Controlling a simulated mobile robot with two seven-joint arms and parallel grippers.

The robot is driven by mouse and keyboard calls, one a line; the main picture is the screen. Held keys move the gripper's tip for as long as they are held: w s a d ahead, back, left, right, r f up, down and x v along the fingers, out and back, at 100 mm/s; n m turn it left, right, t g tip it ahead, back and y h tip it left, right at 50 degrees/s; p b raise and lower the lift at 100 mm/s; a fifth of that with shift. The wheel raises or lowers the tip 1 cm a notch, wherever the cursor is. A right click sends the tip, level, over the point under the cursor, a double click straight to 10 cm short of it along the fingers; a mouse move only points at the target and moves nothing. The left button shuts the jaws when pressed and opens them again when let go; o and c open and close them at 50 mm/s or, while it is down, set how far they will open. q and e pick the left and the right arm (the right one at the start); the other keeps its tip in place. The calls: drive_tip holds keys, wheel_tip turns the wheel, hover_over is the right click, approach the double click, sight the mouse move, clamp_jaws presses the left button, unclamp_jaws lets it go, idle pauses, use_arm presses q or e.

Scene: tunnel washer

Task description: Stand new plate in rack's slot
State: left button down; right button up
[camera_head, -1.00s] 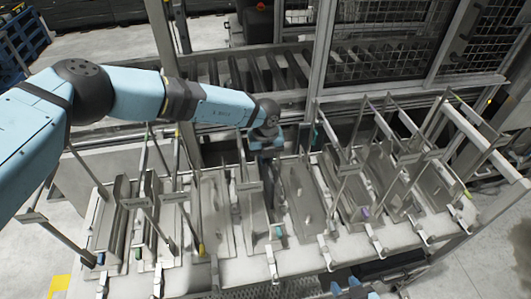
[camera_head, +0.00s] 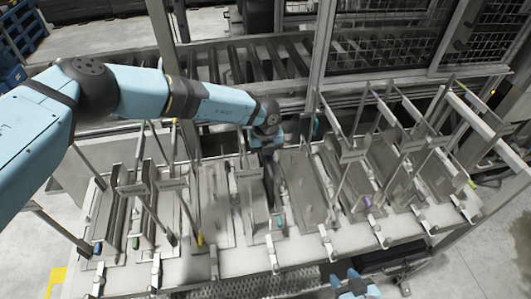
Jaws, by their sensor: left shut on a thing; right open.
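My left gripper (camera_head: 267,150) hangs over the middle of the rack (camera_head: 300,250), pointing down. It is shut on a thin grey plate (camera_head: 269,180) seen nearly edge-on. The plate's lower part is down among the rack's slots, and I cannot tell whether it is seated. Other grey plates stand in the rack to the left and right, leaning between upright metal bars. My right gripper (camera_head: 355,286) is open and empty at the bottom edge, in front of the rack.
Tall metal bars and frames rise from the rack on both sides of my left gripper. A roller conveyor (camera_head: 245,65) and a mesh cage (camera_head: 385,40) stand behind. Small coloured tabs and clips line the rack's front. Floor is clear at lower right.

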use_arm(q)
drive_tip(key=shift+f+b, duration=0.3)
drive_tip(key=c, duration=1.1)
unclamp_jaws()
drive_tip(key=shift+s+r+b, duration=0.1)
drive_tip(key=shift+r+b, duration=1.35)
drive_tip(key=shift+r, duration=5.45)
